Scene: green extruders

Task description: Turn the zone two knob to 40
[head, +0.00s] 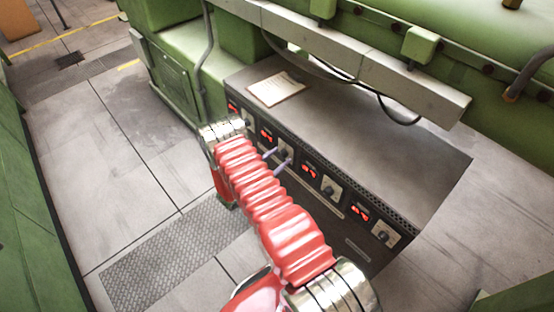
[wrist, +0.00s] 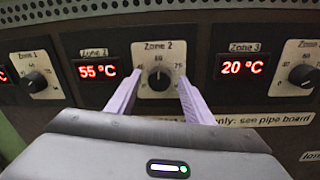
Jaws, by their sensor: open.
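The zone two knob (wrist: 158,80) is a round black dial on a pale plate marked "Zone 2" in the wrist view. Its pointer looks roughly upward, near the 60 mark. The red display (wrist: 97,71) to its left reads 55 °C. My gripper (wrist: 160,77) is open, with one purple finger on each side of the knob. I cannot tell whether the fingers touch it. In the head view my gripper (head: 275,158) is at the front panel by the zone two knob (head: 284,150).
The zone one knob (wrist: 36,81) is to the left. The zone three display (wrist: 242,68) reads 20 °C, with its knob (wrist: 303,75) to the right. A paper (head: 276,89) lies on the grey cabinet top (head: 350,130). A metal trunking (head: 350,55) runs above the cabinet.

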